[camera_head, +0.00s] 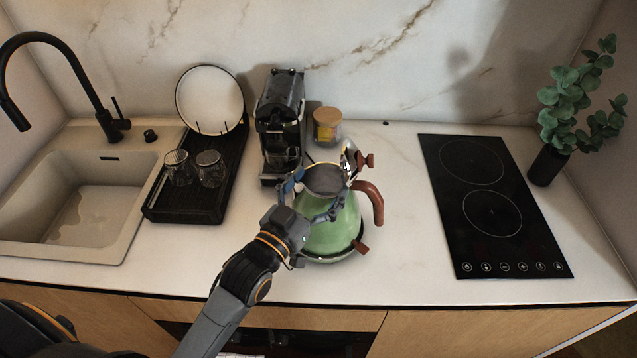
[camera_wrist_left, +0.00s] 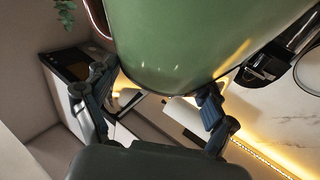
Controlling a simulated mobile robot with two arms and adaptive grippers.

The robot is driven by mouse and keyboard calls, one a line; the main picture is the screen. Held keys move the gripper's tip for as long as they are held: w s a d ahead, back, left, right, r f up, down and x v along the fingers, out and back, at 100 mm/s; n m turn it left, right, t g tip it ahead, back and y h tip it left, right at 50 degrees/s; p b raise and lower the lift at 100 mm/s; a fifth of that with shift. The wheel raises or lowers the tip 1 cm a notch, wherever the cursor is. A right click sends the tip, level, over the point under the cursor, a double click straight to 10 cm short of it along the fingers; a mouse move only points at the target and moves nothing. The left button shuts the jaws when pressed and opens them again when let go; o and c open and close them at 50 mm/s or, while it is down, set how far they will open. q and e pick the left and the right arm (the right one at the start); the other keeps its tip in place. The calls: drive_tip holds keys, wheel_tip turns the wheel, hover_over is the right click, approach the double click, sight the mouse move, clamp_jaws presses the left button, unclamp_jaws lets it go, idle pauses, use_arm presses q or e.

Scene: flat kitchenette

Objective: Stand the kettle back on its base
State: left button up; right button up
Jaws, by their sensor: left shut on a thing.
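The green kettle (camera_head: 335,232) with a brown handle (camera_head: 374,203) shows over the counter in front of the coffee machine. Its green body (camera_wrist_left: 200,40) fills the top of the left wrist view. My left gripper (camera_head: 315,197) is shut on the kettle, with one finger at each side of its upper part. A silvery rim with a dark line and a brown tab (camera_head: 361,247) shows at the kettle's bottom. I cannot tell whether this is the base, or whether the kettle touches it. My right gripper is not in view.
A coffee machine (camera_head: 280,112) and a jar with a wooden lid (camera_head: 327,126) stand behind the kettle. A black rack (camera_head: 187,207) with glasses and a plate is to the left, beside the sink. The counter between kettle and black hob (camera_head: 493,205) is clear.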

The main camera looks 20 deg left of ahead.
sight(314, 195)
use_arm(q)
drive_tip(key=shift+f, duration=0.1)
idle(0.4)
drive_tip(key=o, duration=1.6)
drive_tip(key=shift+c, duration=0.2)
drive_tip(key=shift+s+f, duration=0.1)
drive_tip(key=shift+f+b, duration=0.3)
drive_tip(key=shift+f, duration=0.15)
drive_tip(key=shift+r+v, duration=0.2)
drive_tip(key=shift+v, duration=1.3)
drive_tip(key=p+v, duration=0.1)
drive_tip(key=v, duration=0.7)
